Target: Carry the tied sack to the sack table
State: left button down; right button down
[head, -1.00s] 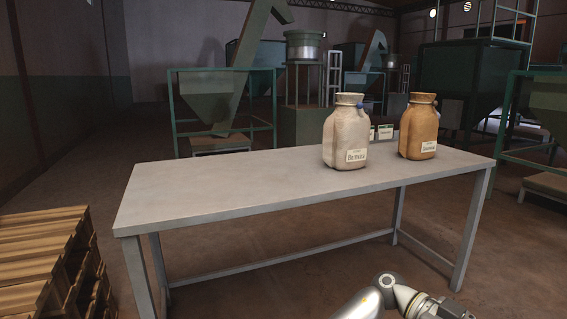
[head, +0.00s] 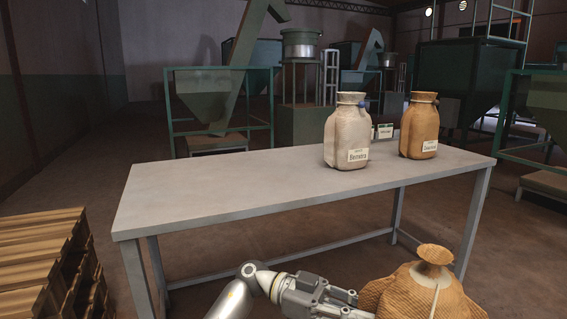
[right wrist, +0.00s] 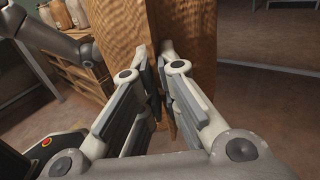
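The tied sack (head: 425,287), tan woven cloth with a flared, tied neck and a cord, is at the lower right of the head view, in front of the table. My left gripper (head: 360,298) is at its left corner and appears shut on it. In the right wrist view the sack's brown cloth (right wrist: 135,28) rises between and behind the fingers of my right gripper (right wrist: 158,60), which appear closed on it. The sack's lower part is cut off in the head view. The grey table (head: 220,193) has a bare left and middle top.
A pale labelled sack (head: 346,128) and a brown labelled sack (head: 419,122) stand on the table's right half, with small cards (head: 384,131) behind. A stack of wooden pallets (head: 40,255) is at lower left. Green hoppers (head: 212,95) stand behind the table.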

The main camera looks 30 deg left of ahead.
aim_at(227, 184)
jog(key=u, duration=0.9)
